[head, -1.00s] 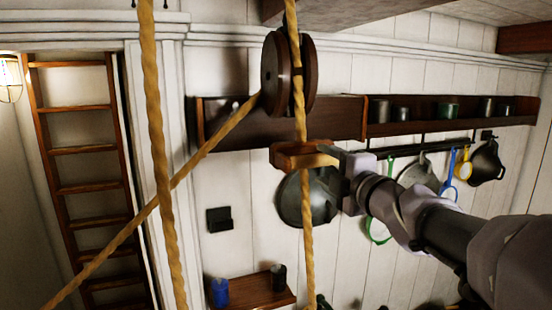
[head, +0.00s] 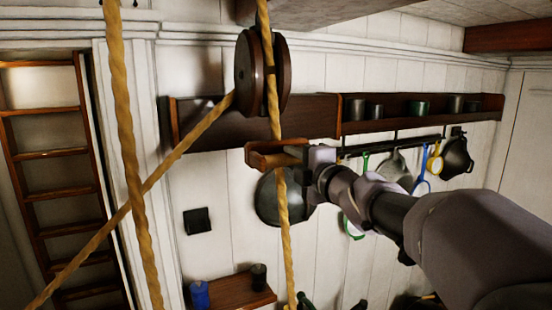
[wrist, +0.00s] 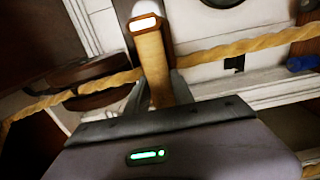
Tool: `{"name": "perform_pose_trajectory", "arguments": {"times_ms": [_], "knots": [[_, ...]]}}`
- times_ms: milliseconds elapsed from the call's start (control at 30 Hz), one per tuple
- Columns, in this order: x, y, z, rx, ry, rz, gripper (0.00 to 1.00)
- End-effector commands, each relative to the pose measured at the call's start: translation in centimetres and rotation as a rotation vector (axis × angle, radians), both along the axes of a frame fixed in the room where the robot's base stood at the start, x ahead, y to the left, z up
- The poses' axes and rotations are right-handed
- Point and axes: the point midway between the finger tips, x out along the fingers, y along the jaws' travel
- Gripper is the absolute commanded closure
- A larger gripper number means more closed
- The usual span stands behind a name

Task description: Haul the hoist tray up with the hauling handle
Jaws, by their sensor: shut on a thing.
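The hauling handle (head: 265,158) is a short wooden bar on the rope (head: 281,200), below the dark wooden pulley block (head: 262,75) in the head view. My gripper (head: 308,156) reaches in from the right and is shut on the handle's right end. In the wrist view the handle (wrist: 152,62) stands between the fingers of my gripper (wrist: 160,90), with the rope running crosswise behind it. I cannot make out the hoist tray in either view.
A second rope (head: 128,150) hangs at the left, and a slanting rope (head: 180,150) runs down-left from the pulley. Behind are a long wall shelf (head: 250,135), hanging pans (head: 458,158), a small shelf (head: 235,292) with cups, and a ladder (head: 55,155) at the left.

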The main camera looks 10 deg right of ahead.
Motion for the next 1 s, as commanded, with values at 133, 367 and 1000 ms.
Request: {"name": "perform_pose_trajectory", "arguments": {"times_ms": [133,367,1000], "knots": [[0.0,0.0,0.0,0.0,0.0,0.0,1.0],[0.0,0.0,-0.6,0.0,0.001,0.0,1.0],[-1.0,-1.5,-18.7,0.0,0.007,-0.001,1.0]]}}
